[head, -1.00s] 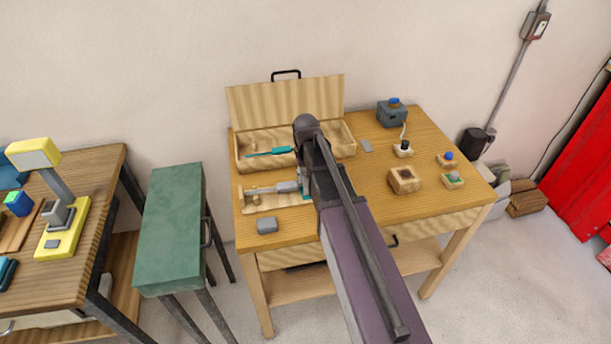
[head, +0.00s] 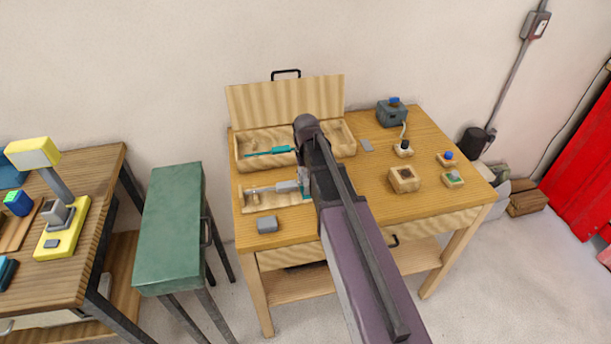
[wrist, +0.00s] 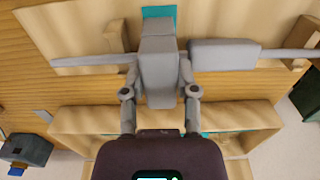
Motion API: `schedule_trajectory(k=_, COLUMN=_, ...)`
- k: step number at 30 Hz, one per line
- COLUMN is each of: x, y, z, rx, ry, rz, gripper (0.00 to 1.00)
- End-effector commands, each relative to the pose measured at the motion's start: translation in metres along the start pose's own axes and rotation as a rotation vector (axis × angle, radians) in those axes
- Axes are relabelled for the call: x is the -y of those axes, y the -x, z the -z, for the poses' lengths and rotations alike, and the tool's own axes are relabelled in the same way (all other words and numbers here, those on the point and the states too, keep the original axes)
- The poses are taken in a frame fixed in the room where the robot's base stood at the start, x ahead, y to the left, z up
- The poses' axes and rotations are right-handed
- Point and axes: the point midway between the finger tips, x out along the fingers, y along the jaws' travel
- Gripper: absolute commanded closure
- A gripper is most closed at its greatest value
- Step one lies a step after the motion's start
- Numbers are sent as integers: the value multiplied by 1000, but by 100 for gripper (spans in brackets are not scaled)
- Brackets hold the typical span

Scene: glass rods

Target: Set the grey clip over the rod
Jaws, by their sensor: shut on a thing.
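My gripper (wrist: 158,92) is shut on the grey clip (wrist: 158,72), a blocky piece between its two fingertips. In the wrist view the clip lies across the line of the thin grey rod (wrist: 85,61), which shows on both sides of it. I cannot tell whether the clip touches the rod. A longer grey block (wrist: 225,53) sits on the rod just beside the clip; it also shows in the head view (head: 287,186). The rod lies along a wooden holder (head: 266,203). In the head view my arm hides the clip and most of the gripper.
An open wooden box (head: 243,163) with a teal-handled tool (head: 280,151) stands behind the holder. A loose grey block (head: 267,225) lies near the front left edge. A wooden block (head: 404,180) and several small items stand to the right. The front right of the table is clear.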

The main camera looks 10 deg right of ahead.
Motion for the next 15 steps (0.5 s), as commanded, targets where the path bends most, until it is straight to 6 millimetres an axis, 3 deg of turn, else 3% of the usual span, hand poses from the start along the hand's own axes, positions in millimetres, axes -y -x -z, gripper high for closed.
schedule_trajectory(k=15, x=0, y=-8, z=0, rx=0, ry=0, rz=0, gripper=100)
